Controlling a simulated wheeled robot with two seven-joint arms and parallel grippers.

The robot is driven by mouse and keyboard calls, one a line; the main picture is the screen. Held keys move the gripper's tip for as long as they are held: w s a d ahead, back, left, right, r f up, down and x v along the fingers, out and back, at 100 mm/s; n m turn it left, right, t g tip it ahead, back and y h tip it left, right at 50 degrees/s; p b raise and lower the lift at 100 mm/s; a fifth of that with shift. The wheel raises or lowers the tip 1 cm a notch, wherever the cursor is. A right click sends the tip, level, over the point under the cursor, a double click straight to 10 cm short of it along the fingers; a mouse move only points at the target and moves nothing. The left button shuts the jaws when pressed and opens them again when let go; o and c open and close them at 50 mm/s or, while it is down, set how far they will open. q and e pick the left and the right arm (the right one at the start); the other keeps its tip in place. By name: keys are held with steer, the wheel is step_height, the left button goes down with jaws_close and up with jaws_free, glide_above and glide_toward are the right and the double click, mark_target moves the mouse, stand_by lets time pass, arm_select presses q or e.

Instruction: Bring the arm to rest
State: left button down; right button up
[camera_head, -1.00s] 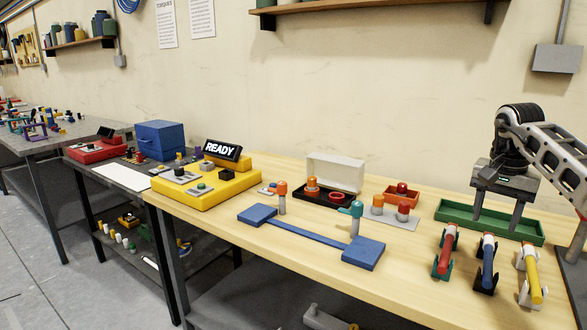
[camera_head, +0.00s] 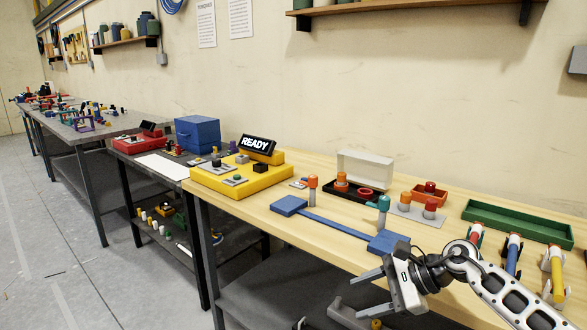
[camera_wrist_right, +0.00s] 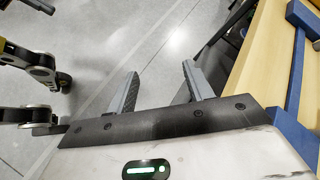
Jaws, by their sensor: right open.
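My right arm (camera_head: 500,288) comes in from the lower right in the head view and reaches across the front of the wooden table. My right gripper (camera_head: 362,295) is open and empty, in front of the table's front edge and pointing left. In the right wrist view its two fingers (camera_wrist_right: 160,78) stand apart with only grey floor between them. The table edge is to their right there. My left gripper is not in view.
The wooden table (camera_head: 262,212) carries a blue bar-shaped fixture (camera_head: 335,228), a green tray (camera_head: 515,222) and a yellow console (camera_head: 225,185) with a READY sign (camera_head: 258,144). The floor (camera_head: 100,275) at left is free.

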steer(key=s+a+f+m+t+y, duration=0.1)
steer(key=s+a+m+t+y, duration=0.55)
steer(key=m, duration=1.75)
steer(key=s+d+f+m+h, duration=0.3)
steer(key=s+f+m+h, duration=0.4)
steer(key=m, duration=0.8)
steer(key=s+d+f+m+h, duration=0.3)
steer(key=s+f+m+h, duration=0.3)
steer(key=s+m, duration=0.6)
step_height(320, 180, down, 2)
steer(key=m+t, duration=0.1)
steer(key=m, duration=0.1)
steer(key=shift+s+d+m+h, duration=0.15)
steer(key=shift+s+m+h, duration=0.15)
steer(key=shift+m+h, duration=0.1)
